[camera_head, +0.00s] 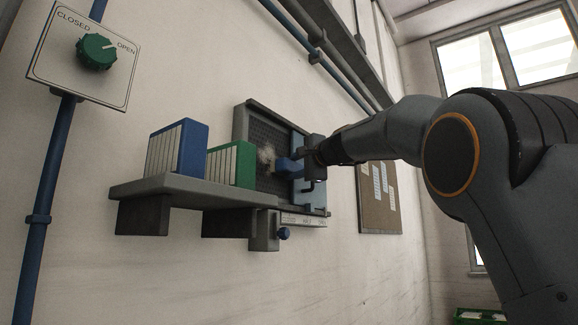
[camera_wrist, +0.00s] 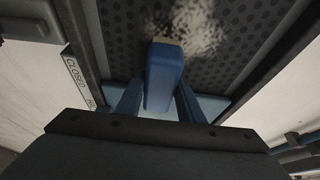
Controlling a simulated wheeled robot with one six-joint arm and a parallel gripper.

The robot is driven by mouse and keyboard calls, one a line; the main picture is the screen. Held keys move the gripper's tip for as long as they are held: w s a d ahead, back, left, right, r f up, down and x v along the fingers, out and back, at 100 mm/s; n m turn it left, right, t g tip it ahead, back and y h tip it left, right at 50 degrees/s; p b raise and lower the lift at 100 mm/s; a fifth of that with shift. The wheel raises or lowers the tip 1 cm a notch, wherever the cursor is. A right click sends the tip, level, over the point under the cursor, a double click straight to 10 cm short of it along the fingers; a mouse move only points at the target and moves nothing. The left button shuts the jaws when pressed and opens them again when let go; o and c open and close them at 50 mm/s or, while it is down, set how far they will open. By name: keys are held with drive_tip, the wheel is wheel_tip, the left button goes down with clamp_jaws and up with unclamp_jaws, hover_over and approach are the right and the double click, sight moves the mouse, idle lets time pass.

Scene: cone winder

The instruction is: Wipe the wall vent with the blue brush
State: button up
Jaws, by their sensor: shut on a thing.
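The wall vent (camera_head: 257,134) is a dark perforated panel in a grey frame on the wall. A pale patch of dust or lint (camera_head: 266,156) lies on its mesh; it also shows in the wrist view (camera_wrist: 192,30). My gripper (camera_head: 304,162) is in front of the vent's right part, shut on the blue brush (camera_wrist: 164,75). The brush points at the mesh, its pale tip close to the lower edge of the patch in the wrist view. I cannot tell whether the tip touches the mesh. A light blue panel (camera_head: 299,190) covers the vent's right side.
A grey shelf (camera_head: 190,190) with a blue binder (camera_head: 194,147) and a green binder (camera_head: 243,165) juts out left of the vent. A labelled strip with a blue knob (camera_head: 284,233) is below. A brown notice board (camera_head: 378,215) hangs to the right.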

sight(288, 159)
drive_tip(key=shift+w, duration=0.2)
drive_tip(key=shift+r+p, duration=0.85)
drive_tip(key=shift+p, duration=0.05)
drive_tip(key=shift+c, duration=0.3)
drive_tip(key=shift+s+a+f+b, duration=0.1)
drive_tip(key=shift+s+a+b, duration=0.3)
drive_tip(key=shift+s+a, duration=0.35)
drive_tip(key=shift+s+a+b, duration=0.35)
drive_tip(key=shift+s+a, duration=0.05)
drive_tip(key=shift+s, duration=0.5)
drive_tip(key=shift+s+a, duration=0.85)
drive_tip(key=shift+s, duration=0.2)
drive_tip(key=shift+s+a, duration=0.8)
drive_tip(key=shift+s, duration=0.25)
drive_tip(key=shift+s+a, duration=0.85)
drive_tip(key=shift+s, duration=0.2)
drive_tip(key=shift+r+p, duration=0.85)
drive_tip(key=shift+r, duration=0.1)
drive_tip(key=shift+w+d+f+b, duration=0.15)
drive_tip(key=shift+w+d+b, duration=0.15)
drive_tip(key=shift+w+d, duration=1)
drive_tip(key=shift+w, duration=0.35)
